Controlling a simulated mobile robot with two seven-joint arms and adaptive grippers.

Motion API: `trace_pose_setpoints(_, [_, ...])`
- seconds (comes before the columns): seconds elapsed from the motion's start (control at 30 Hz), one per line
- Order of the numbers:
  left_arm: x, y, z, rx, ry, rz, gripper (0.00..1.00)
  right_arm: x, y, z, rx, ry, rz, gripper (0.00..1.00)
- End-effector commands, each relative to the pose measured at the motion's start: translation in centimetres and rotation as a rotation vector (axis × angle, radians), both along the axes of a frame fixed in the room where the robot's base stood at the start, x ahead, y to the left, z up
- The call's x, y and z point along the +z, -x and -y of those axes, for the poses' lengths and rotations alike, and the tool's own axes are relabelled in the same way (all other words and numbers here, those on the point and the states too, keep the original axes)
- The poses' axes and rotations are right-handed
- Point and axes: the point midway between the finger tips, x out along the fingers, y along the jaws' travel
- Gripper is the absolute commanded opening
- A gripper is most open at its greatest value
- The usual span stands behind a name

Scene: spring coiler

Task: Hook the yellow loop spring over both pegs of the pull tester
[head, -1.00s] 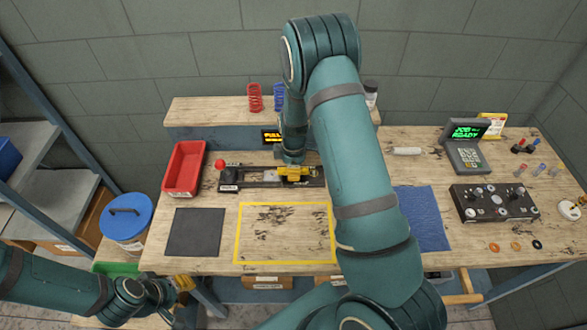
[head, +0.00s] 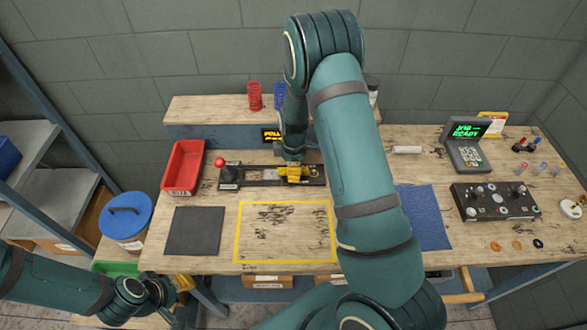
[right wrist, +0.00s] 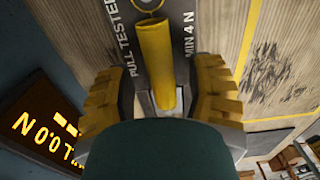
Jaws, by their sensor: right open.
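The pull tester (head: 257,176) lies along the back of the bench, with a red knob at its left end. In the right wrist view, the yellow loop spring (right wrist: 155,60) lies lengthwise over the tester's dark plate (right wrist: 188,30). Its upper end is near a shiny metal peg (right wrist: 148,4); its lower end is close to my wrist, and I cannot tell whether either end is around a peg. My right gripper (right wrist: 160,92) is open, its yellow fingers on either side of the spring with gaps. My left gripper (head: 183,284) is low at the left, its jaws unclear.
A lit display (right wrist: 45,125) stands beside the tester, reading about 0.0 N. A red tray (head: 184,168) is left of the tester. A dark mat (head: 194,232) and a clear yellow-outlined area (head: 285,258) lie in front. Springs (head: 254,97) stand on the back shelf.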

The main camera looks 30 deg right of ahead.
Motion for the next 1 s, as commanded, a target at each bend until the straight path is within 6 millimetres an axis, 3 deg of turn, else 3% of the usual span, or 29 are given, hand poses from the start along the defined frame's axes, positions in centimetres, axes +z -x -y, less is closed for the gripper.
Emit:
trace_pose_setpoints(0.5, [0.0,0.0,0.0,0.000,0.000,0.000,0.34,9.5,0.0,0.0,0.001,0.000,0.004,0.54])
trace_pose_setpoints(0.7, [0.0,0.0,0.0,0.000,0.000,0.000,0.34,11.0,0.0,0.0,0.002,0.001,0.001,0.54])
trace_pose_setpoints(1.0, [0.0,0.0,0.0,0.000,0.000,0.000,0.34,11.2,0.0,0.0,0.001,0.001,0.001,0.54])
